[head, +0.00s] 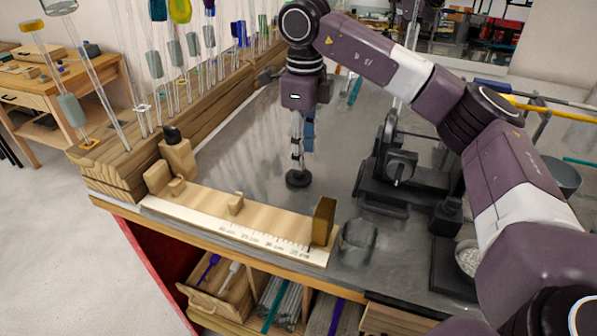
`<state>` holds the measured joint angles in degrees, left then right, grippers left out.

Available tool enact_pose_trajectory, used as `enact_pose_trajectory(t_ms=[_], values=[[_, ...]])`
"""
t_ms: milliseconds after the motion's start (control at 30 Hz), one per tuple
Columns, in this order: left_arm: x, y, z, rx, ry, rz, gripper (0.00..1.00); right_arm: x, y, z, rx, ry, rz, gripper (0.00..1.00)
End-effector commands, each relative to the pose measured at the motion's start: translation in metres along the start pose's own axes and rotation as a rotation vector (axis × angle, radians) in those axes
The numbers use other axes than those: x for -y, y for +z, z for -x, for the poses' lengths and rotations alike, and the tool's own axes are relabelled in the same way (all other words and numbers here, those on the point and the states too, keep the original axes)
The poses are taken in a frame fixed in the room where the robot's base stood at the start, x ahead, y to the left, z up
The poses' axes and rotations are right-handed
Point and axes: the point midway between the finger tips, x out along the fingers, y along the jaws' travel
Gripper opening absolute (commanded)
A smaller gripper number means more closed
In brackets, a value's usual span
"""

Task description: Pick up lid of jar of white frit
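My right gripper (298,158) points straight down over the middle of the grey bench top, and its narrow fingers are seen nearly edge-on. A small dark round disc (298,180) is directly below the fingertips. I cannot tell whether it is a lid, or whether the fingers grip it or only line up with it. A clear round vessel with white grains (468,259), which looks like the jar of white frit, is at the right, partly hidden by my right arm. No lid shows on its visible part. My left gripper is out of view.
A wooden ruler fixture (236,205) runs along the front edge, with an empty-looking glass (357,243) beside it. A black machine (392,168) stands right of the gripper. A wooden rack (180,108) with upright glass rods lines the left. Bench between is clear.

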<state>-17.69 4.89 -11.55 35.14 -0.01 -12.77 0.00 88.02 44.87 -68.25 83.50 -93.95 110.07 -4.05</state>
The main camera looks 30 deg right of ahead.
Motion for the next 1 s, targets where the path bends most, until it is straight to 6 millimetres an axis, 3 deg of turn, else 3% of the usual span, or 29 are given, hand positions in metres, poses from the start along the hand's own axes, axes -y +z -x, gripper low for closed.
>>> enact_pose_trajectory(t_ms=[167,300,433,600,900,1000], values=[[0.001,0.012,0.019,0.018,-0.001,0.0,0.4,-0.002,0.001,-0.024,-0.004,0.003,0.0,0.39],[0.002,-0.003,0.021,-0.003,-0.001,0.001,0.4,-0.002,0.001,-0.042,-0.002,0.002,-0.001,0.39],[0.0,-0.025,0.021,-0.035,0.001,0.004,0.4,-0.002,0.002,-0.047,0.0,0.001,0.0,0.39],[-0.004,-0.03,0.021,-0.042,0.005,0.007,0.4,-0.002,0.002,-0.047,0.001,0.001,0.0,0.38],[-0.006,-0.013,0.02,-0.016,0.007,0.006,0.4,-0.002,0.002,-0.047,0.0,0.001,0.0,0.05],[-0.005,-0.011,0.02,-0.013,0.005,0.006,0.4,-0.002,0.002,-0.047,0.001,0.001,0.0,0.04]])
